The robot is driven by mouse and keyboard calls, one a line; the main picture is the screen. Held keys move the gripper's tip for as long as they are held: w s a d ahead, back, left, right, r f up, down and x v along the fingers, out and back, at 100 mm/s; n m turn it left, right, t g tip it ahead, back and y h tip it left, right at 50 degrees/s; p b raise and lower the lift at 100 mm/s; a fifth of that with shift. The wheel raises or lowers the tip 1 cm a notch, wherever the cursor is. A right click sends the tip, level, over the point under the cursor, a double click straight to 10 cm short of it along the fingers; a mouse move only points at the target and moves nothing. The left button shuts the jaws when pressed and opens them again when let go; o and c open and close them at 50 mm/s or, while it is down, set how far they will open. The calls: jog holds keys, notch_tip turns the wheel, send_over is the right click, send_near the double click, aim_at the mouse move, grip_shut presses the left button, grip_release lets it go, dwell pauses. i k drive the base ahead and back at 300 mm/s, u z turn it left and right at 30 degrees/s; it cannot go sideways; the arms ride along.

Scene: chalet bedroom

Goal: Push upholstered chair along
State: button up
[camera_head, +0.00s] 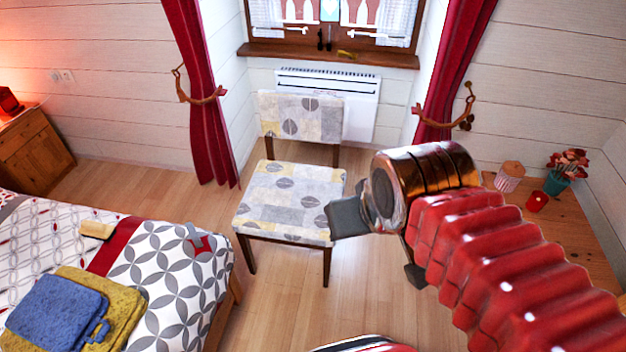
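The upholstered chair (290,200) stands upright on the wooden floor in front of the window alcove. It has a pale seat and backrest with a grey and yellow leaf pattern, and dark wooden legs. My gripper (348,217) reaches in from the right on my red arm. Its dark grey end overlaps the right front corner of the seat in the picture. I cannot tell whether it touches the chair. The gripper's far side is hidden, so its opening does not show.
A bed (180,275) with folded blue and yellow items fills the lower left. A white heater (362,105) is behind the chair, between red curtains (202,120). A wooden table (560,222) stands at right. Bare floor (270,305) lies in front of the chair.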

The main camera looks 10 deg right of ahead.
aim_at(283, 202)
jog(key=u, duration=0.05)
jog(key=i, duration=1)
jog(key=z, duration=0.05)
jog(key=k, duration=0.5)
jog(key=u, duration=2.5)
